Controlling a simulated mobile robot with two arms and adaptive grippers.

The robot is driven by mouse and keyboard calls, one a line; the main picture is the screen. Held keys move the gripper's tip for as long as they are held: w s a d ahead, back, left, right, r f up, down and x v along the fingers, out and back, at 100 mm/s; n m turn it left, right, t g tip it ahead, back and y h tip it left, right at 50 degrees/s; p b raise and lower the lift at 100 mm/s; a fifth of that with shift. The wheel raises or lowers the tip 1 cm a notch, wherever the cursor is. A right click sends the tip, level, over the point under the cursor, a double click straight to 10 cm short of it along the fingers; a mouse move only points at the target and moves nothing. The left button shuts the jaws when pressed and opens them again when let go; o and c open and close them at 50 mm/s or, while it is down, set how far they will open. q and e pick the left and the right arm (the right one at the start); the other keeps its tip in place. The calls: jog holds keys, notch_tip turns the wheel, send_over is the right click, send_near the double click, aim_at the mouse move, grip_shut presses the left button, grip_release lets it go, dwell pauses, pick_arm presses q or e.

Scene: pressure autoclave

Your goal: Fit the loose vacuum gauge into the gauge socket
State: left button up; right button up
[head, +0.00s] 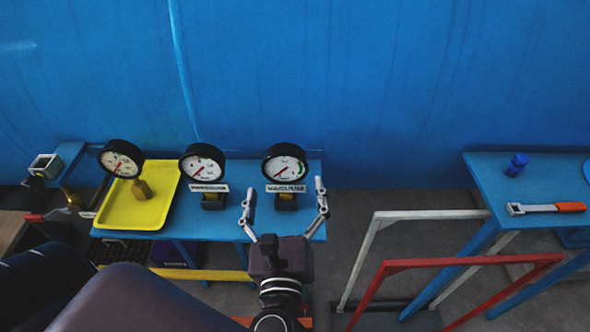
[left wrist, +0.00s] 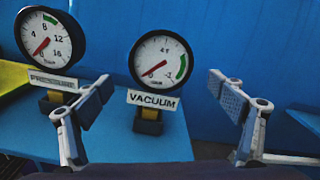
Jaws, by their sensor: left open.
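A round black-rimmed gauge (head: 285,164) with a white face stands over a plate reading VACUUM (head: 286,188) on the blue bench. In the left wrist view this vacuum gauge (left wrist: 161,60) shows a green arc on its right side, above a dark block with a yellow part (left wrist: 149,120). My left gripper (head: 285,200) is open and empty in front of the vacuum gauge, its fingers spread to either side and apart from it. I cannot tell whether the gauge is seated in a socket. The right gripper is out of view.
A pressure gauge (head: 203,167) stands just left. A third gauge (head: 121,159) leans at the yellow tray (head: 112,210), near a brass-coloured piece (head: 142,189). A blue wall stands behind. Red (head: 450,262) and grey frames and a second bench with a wrench (head: 545,208) are right.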

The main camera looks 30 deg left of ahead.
aim_at(286, 172)
pick_arm(q)
jog(key=w+p, duration=0.1)
jog(key=w+a+r+p, duration=0.1)
jog(key=shift+w+a, duration=0.25)
jog(key=shift+w, duration=0.05)
jog(key=x, duration=0.1)
jog(key=p+x, duration=0.1)
jog(key=x, duration=0.1)
jog(key=shift+w+d+f, duration=0.15)
jog(key=shift+d+f, duration=0.05)
jog(key=shift+w+a+f, duration=0.1)
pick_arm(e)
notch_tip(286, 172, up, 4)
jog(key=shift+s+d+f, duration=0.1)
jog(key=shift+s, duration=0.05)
pick_arm(q)
jog(key=shift+c, duration=0.8)
jog(key=c, duration=1.5)
